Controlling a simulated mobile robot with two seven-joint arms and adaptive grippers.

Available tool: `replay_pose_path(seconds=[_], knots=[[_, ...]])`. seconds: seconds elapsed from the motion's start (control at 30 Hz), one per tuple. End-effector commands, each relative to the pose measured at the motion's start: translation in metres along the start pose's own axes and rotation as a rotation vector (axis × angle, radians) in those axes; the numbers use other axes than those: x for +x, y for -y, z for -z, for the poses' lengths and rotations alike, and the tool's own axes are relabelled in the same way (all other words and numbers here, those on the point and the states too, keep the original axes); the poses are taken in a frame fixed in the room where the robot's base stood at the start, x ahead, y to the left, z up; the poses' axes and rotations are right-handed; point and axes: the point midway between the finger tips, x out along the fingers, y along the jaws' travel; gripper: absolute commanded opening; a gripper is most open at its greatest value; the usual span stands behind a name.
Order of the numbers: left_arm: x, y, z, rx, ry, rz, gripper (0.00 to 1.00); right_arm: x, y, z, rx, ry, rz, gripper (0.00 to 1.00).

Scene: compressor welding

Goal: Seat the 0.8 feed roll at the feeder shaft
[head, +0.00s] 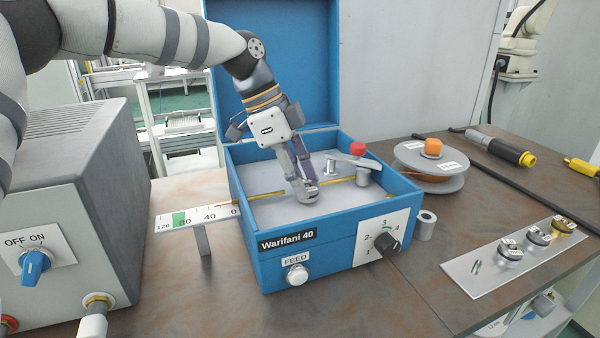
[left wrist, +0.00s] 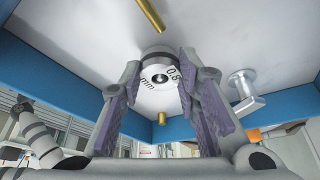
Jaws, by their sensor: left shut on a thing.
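My left gripper (head: 305,196) reaches down into the open blue feeder box (head: 300,245). It is shut on the 0.8 feed roll (left wrist: 160,76), a small grey roll marked "0.8 mm" with a dark centre hole, held between the purple pads in the left wrist view. The roll is close to the box's pale inner panel (left wrist: 85,50), in the line between two brass wire guides (left wrist: 149,14). The feeder shaft is hidden by the roll and fingers. I cannot tell if the roll is on it. My right gripper is not in view.
A wire spool (head: 431,176), a loose metal sleeve (head: 427,226) and a plate (head: 470,283) with several rolls are to the right. A grey machine (head: 70,200) stands left.

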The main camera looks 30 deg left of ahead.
Motion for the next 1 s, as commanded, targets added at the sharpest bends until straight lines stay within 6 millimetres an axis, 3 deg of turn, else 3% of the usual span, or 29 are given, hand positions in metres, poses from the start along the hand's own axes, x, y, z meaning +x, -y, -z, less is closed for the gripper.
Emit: replay_pose_path(seconds=[0.17,0.2,0.3,0.63,1.0], knots=[[0.005,0.000,-0.002,0.000,0.000,0.000,0.00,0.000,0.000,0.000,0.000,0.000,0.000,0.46],[0.005,0.000,-0.002,0.000,0.000,0.000,0.37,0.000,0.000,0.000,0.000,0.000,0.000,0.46],[0.004,0.000,-0.002,0.000,0.000,0.000,0.53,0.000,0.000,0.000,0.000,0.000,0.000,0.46],[-0.001,0.001,-0.002,0.000,-0.001,0.002,0.53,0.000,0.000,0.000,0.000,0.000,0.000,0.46],[-0.092,0.001,-0.002,-0.001,-0.001,0.005,0.53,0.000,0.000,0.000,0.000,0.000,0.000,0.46]])
